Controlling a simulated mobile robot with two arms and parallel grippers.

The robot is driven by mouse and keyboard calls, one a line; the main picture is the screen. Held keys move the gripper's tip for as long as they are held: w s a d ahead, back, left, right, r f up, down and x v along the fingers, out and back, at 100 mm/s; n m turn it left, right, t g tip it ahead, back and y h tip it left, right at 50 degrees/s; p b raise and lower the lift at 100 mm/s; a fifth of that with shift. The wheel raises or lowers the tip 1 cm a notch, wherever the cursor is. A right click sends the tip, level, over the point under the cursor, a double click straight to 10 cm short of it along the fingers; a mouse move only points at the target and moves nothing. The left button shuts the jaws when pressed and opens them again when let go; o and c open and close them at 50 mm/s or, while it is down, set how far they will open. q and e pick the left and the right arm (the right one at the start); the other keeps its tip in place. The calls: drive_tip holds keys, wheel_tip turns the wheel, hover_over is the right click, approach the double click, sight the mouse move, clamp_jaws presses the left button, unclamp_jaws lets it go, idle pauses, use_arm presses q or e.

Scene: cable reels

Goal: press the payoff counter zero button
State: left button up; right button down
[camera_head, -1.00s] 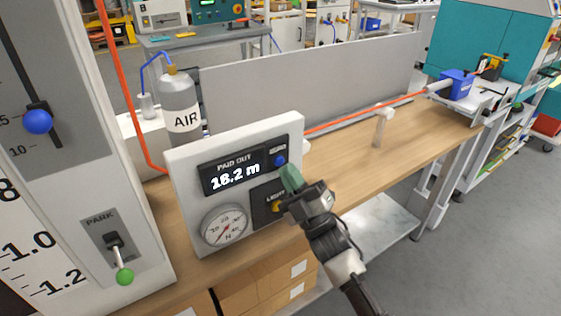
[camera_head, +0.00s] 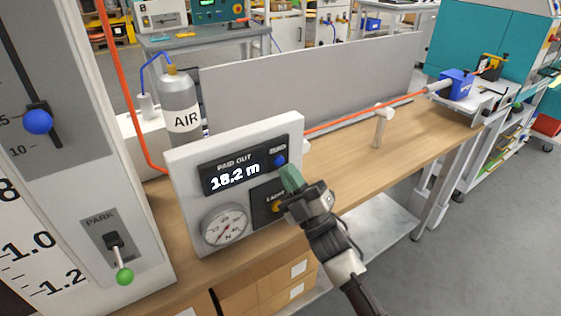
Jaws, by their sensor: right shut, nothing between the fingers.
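The payoff counter panel (camera_head: 186,205) is a white box on the wooden bench. Its black display (camera_head: 234,178) reads "PAID OUT 18.2 m". The blue zero button (camera_head: 280,160) is at the display's upper right, under a small label. My right gripper (camera_head: 289,178) has green fingertips, shut and empty. In the picture its tips lie just below the blue button and above the yellow light button (camera_head: 278,206). I cannot tell whether the tips touch the panel face. The blue button is in plain view. My left gripper is not in view.
A round gauge (camera_head: 224,226) sits low on the panel. A grey AIR bottle (camera_head: 180,100) stands behind it. A white cabinet with a green-knobbed PARK lever (camera_head: 124,276) is at left. An orange cable (camera_head: 370,108) runs along the bench to a blue block (camera_head: 457,84).

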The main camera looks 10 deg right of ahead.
drive_tip(key=shift+w, duration=0.15)
drive_tip(key=shift+w+a, duration=0.15)
drive_tip(key=shift+w, duration=0.1)
drive_tip(key=shift+w+a+b, duration=0.15)
drive_tip(key=shift+w+b, duration=0.25)
drive_tip(key=shift+b, duration=0.1)
idle(0.7)
drive_tip(key=shift+s, duration=0.15)
drive_tip(key=shift+s+d+p, duration=0.3)
drive_tip(key=shift+s+p, duration=0.05)
drive_tip(key=shift+s, duration=0.35)
drive_tip(key=s, duration=0.1)
drive_tip(key=s+d+p, duration=0.1)
drive_tip(key=s, duration=0.2)
drive_tip(key=shift+s+d+p, duration=0.3)
drive_tip(key=shift+s+d, duration=0.05)
